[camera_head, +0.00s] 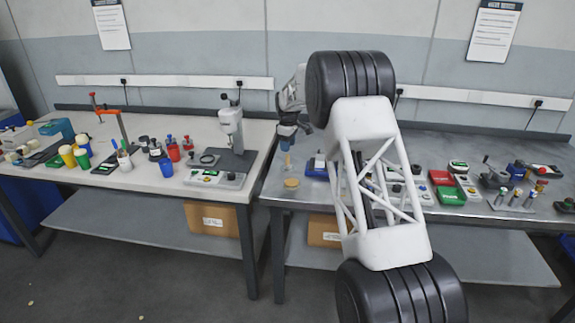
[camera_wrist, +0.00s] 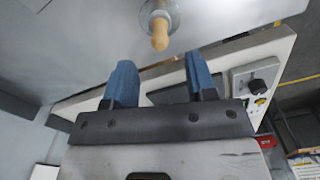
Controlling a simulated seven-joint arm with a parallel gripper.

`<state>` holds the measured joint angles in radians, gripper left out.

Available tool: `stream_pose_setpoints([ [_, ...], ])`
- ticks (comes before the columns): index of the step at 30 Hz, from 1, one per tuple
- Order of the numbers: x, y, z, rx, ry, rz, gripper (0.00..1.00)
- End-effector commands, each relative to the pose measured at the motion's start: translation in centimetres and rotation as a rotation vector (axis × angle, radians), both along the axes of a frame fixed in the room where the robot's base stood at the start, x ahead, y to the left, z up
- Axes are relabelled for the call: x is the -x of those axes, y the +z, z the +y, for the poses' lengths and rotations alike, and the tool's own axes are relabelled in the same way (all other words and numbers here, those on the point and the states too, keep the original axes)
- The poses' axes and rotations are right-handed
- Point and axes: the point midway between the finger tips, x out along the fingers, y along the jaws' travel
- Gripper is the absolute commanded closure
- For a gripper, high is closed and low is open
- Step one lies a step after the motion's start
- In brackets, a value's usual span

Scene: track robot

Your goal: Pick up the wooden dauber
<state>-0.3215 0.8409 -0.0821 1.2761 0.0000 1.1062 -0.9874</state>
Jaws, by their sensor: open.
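The wooden dauber appears in the wrist view as a rounded tan wooden handle (camera_wrist: 160,32) rising from a clear round base or dish. It lies just beyond and between the two blue fingertips of my gripper (camera_wrist: 159,68), which are apart with nothing between them. In the head view a small upright tan piece (camera_head: 286,161), which looks like the same dauber, stands at the left end of the grey bench (camera_head: 262,190). My gripper (camera_head: 287,134) is just above it there, pointing down. Whether they touch cannot be told.
A flat round tan disc (camera_head: 291,183) lies in front of the dauber. A blue device (camera_head: 316,167) stands close to its right. The white bench (camera_head: 160,205) to the left holds a press (camera_head: 231,130) and a control box (camera_head: 215,178). My arm covers the grey bench's middle.

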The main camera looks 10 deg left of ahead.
Motion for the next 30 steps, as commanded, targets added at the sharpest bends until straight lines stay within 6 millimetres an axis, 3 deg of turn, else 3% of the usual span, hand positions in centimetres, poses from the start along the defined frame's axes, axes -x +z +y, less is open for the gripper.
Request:
stream_pose_setpoints([
  [8,0.0,-2.1,0.0,0.0,0.0,0.001,0.49],
  [22,0.0,-2.6,0.0,0.001,0.0,0.001,0.49],
  [30,-0.1,-4.8,0.2,0.001,0.0,0.001,0.49],
])
